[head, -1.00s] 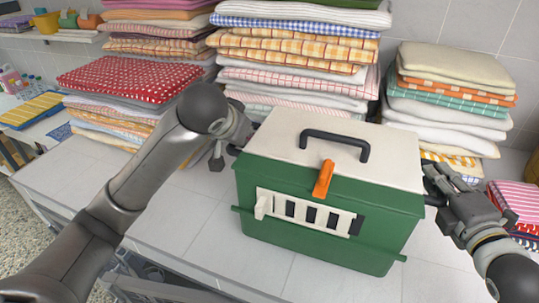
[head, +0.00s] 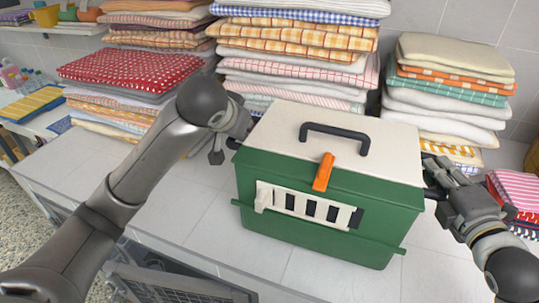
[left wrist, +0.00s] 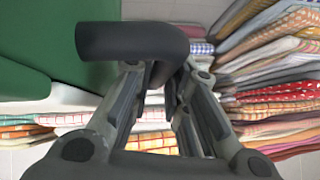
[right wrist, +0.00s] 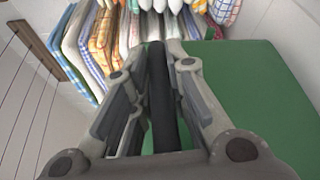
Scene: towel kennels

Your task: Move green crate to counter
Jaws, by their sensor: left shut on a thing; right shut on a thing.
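The green crate (head: 310,215) has a cream top, a black top handle (head: 335,140), an orange latch (head: 323,172) and a pale slatted door in front. It is upright over the white tiled counter (head: 175,205); I cannot tell whether its base touches the counter. My left gripper (head: 233,132) is at the crate's left side, shut on a black side handle, seen in the left wrist view (left wrist: 130,42). My right gripper (head: 436,188) is at the right side, shut on the other black handle, seen in the right wrist view (right wrist: 160,100). The head view mostly hides both fingertips.
Tall stacks of folded towels stand close behind the crate (head: 295,60), at the left (head: 130,75) and at the right (head: 450,90). Pink striped towels (head: 518,190) lie near my right arm. Bare counter shows left of the crate. A wire-mesh door (head: 180,285) is below the counter edge.

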